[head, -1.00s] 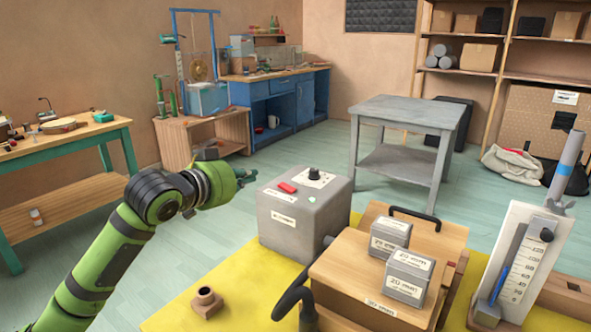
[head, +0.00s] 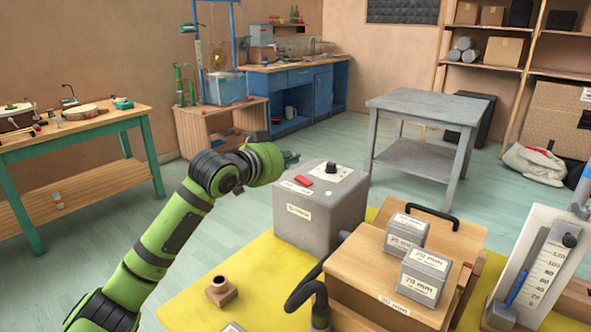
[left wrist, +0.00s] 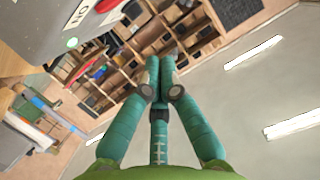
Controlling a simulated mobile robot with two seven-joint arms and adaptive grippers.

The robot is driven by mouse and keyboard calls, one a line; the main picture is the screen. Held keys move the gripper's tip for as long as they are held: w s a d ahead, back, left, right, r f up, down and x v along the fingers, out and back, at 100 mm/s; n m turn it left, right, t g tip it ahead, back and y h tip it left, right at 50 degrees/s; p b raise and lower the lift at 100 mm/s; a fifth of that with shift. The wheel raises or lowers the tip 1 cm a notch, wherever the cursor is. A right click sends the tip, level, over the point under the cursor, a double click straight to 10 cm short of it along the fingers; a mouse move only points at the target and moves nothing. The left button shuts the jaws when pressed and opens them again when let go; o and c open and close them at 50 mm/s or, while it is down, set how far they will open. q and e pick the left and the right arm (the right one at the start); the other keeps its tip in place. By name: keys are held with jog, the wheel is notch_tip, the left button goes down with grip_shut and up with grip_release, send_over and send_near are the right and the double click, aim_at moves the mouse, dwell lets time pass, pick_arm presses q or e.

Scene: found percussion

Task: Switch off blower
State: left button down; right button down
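The blower (head: 322,212) is a grey box with a black knob (head: 331,168), a red switch (head: 304,181) and a small lit green lamp (head: 328,193) on top. It stands on the yellow mat. My left gripper (head: 294,158) is beside its far left top edge, apart from the red switch. In the left wrist view, its teal fingers (left wrist: 160,68) lie together and hold nothing. That view shows the blower (left wrist: 40,25) at upper left, with the red switch (left wrist: 106,4), an "ON" label and the green lamp (left wrist: 72,42). My right gripper is out of view.
A brown socketed block (head: 221,291) sits on the yellow mat (head: 265,262). A white gauge (head: 533,265) stands at right.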

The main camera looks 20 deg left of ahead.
aim_at(304, 181)
pick_arm(q)
jog(key=x, duration=0.3)
jog(key=shift+w+d, duration=0.1)
jog(key=shift+w, duration=0.1)
jog(key=f, duration=0.2)
jog(key=shift+a+f, duration=0.3)
jog(key=shift+f, duration=0.05)
jog(key=shift+a+f, duration=0.15)
jog(key=shift+f, duration=0.45)
